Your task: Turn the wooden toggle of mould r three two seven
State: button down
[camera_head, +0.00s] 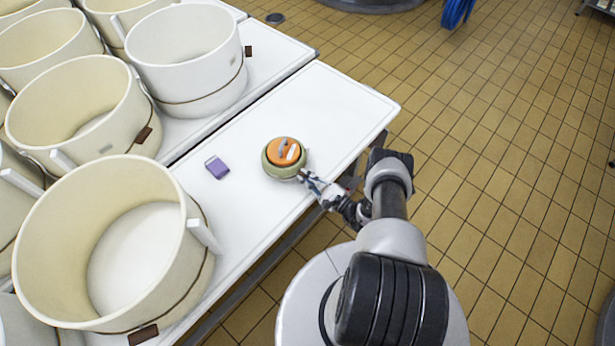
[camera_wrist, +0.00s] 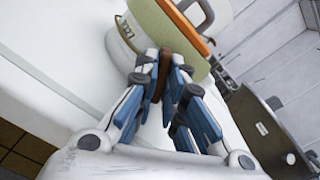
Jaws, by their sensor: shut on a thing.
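A small round mould (camera_head: 270,170) stands on the white table in the head view, with a greenish rim and an orange disc (camera_head: 278,151) on top. Its pale side (camera_wrist: 118,42) with dark marks, too small to read surely, shows at the top of the wrist view. A brown wooden toggle (camera_wrist: 160,78) sticks out at the mould's side. My gripper (camera_head: 304,177) reaches in from the right, and its blue-padded fingers are shut on the toggle in the wrist view. The fingers hide part of the toggle.
Large cream tubs (camera_head: 60,245) with brown tags crowd the left. A purple block (camera_head: 217,167) lies left of the small mould. The white table (camera_head: 340,105) is clear towards its far right corner. Tiled floor (camera_head: 480,150) lies beyond its edge.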

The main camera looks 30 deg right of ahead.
jog(key=m, duration=0.6)
jog(key=shift+m, duration=0.4)
dwell(0.3)
jog(key=c, duration=1.7)
grip_release()
jog(key=v, duration=1.2)
jog(key=shift+r, duration=0.1)
